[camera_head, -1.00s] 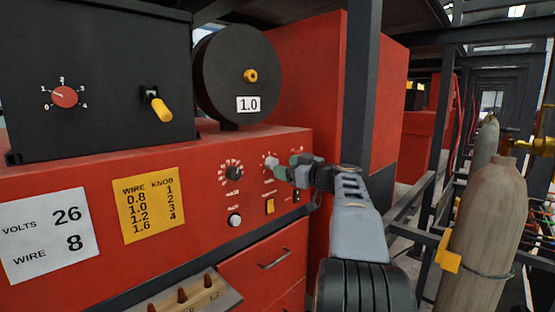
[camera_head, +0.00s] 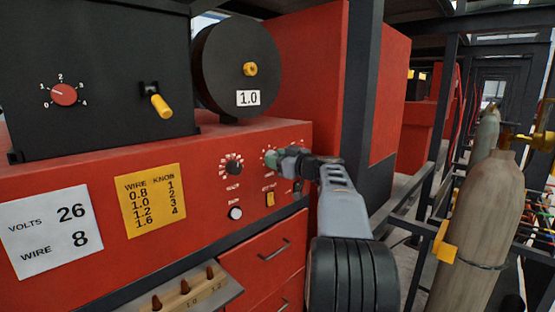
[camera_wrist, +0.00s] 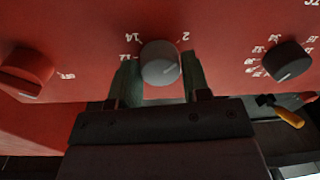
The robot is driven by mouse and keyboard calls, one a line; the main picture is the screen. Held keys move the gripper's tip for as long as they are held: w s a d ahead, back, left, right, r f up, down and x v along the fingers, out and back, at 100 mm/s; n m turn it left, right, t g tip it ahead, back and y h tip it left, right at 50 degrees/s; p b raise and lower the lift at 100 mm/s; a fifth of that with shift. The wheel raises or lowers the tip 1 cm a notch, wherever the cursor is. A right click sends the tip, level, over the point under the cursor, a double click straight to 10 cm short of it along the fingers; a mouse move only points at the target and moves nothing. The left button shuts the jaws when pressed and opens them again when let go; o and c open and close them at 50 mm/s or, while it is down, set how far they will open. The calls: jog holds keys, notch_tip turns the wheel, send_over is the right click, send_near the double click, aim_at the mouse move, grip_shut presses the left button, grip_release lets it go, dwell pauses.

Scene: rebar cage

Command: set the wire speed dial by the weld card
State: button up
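The weld card (camera_head: 28,232) is a white sheet on the red cabinet front, reading VOLTS 26 and WIRE 8. The wire speed dial (camera_wrist: 160,64) is a grey round knob in the wrist view, between upside-down marks 14 and 2. In the head view, its edge shows beside my gripper (camera_head: 283,158), which covers most of it. My gripper's green fingers (camera_wrist: 163,80) stand on either side of the knob, very close to its sides. I cannot tell whether they press on it. The knob's pointer is hard to read.
A black volts dial (camera_head: 234,167) sits left of the gripper and also shows in the wrist view (camera_wrist: 287,62). A red knob (camera_wrist: 27,70) is on the other side there. A gas cylinder (camera_head: 480,220) stands right.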

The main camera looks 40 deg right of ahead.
jog(key=c, duration=0.5)
jog(key=shift+o, duration=0.2)
jog(key=shift+f+m+b, duration=0.15)
jog(key=shift+m+b, duration=0.25)
jog(key=shift+b, duration=0.15)
jog(key=shift+a+m+t+h+b, duration=0.15)
jog(key=shift+m+h+b, duration=0.5)
jog(key=shift+m, duration=6.1)
jog(key=shift+d+m+t+h+b, duration=0.2)
jog(key=shift+m+b, duration=0.8)
jog(key=shift+m, duration=5.75)
